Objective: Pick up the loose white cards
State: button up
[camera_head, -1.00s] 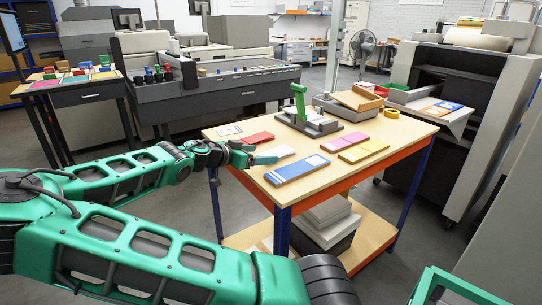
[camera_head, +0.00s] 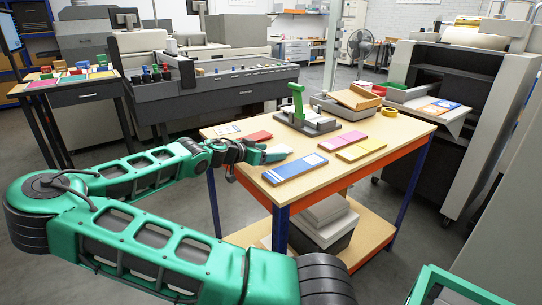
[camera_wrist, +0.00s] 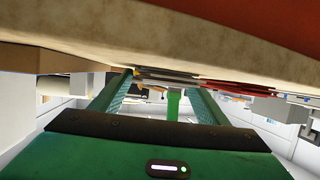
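The loose white cards (camera_head: 279,149) lie near the left edge of the wooden table, partly hidden by my gripper in the head view. My gripper (camera_head: 274,157) is low at that table edge, its fingers pointing at the cards. In the wrist view my gripper (camera_wrist: 165,82) shows two green fingers spread apart, with a gap between them. Thin pale and red edges show at table level beyond the fingertips. I cannot tell whether the white cards are between the fingers.
Around the cards lie a red stack (camera_head: 258,137), a blue-and-white stack (camera_head: 295,168), a pink stack (camera_head: 341,141) and a yellow stack (camera_head: 361,150). A green-handled tool (camera_head: 297,100) and a grey tray (camera_head: 343,111) stand behind. The table's orange front rail (camera_head: 365,172) is close.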

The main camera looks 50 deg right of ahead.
jog(key=c, duration=0.9)
jog(key=shift+c, duration=0.2)
jog(key=shift+r, duration=0.15)
